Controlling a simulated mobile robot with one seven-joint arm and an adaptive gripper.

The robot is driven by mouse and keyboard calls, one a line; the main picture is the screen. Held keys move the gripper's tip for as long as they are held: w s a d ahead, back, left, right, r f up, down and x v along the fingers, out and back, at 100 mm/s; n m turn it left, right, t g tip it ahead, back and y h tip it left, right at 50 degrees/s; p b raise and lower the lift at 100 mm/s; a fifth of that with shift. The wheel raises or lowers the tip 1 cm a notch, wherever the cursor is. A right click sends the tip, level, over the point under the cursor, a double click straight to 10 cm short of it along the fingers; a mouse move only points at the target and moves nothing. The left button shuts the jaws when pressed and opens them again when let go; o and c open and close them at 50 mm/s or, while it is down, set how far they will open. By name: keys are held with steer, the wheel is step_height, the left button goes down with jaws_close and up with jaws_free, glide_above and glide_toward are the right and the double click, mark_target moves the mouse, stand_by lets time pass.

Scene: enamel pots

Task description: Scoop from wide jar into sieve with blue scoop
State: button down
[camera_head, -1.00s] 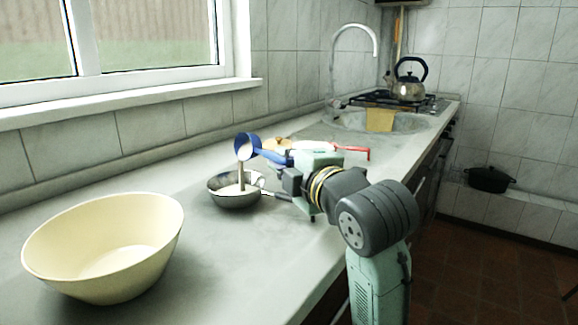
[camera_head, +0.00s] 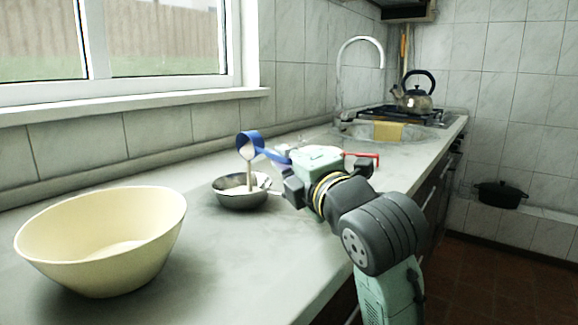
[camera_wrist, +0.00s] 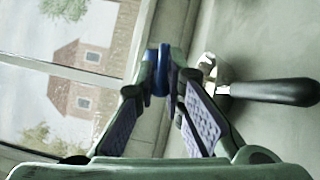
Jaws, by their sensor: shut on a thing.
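The blue scoop (camera_head: 251,138) is tilted above the metal sieve (camera_head: 240,199), and a pale stream falls from it into the sieve. Pale material lies in the sieve. My gripper (camera_head: 289,158) is shut on the scoop's blue handle, which also shows between the fingers in the wrist view (camera_wrist: 159,72). The sieve's black handle (camera_wrist: 275,92) shows at right in the wrist view, beside my gripper. A wide cream vessel (camera_head: 60,250), which looks like the wide jar, stands at the front left with pale material at its bottom.
A red-handled object (camera_head: 362,156) lies partly hidden behind my gripper. Beyond are the sink with a yellow cloth or sponge (camera_head: 388,131), a tall tap (camera_head: 341,80) and a kettle (camera_head: 414,98) on the stove. The counter between cream vessel and sieve is clear.

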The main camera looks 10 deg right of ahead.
steer(key=shift+f+n+b, duration=0.15)
steer(key=shift+n+b, duration=0.25)
steer(key=shift+a, duration=0.1)
steer(key=shift+r, duration=0.2)
steer(key=shift+r+m+p, duration=0.25)
steer(key=shift+m+p, duration=0.15)
steer(key=shift+p, duration=0.5)
steer(key=m+p, duration=0.1)
steer(key=p, duration=0.1)
steer(key=m+g+p, duration=0.1)
steer(key=m+p, duration=0.1)
steer(key=shift+r+p, duration=0.35)
steer(key=shift+r, duration=0.05)
steer(key=shift+f+m+g+p, duration=0.1)
steer(key=shift+m+g+p, duration=0.3)
steer(key=shift+m+p, duration=0.1)
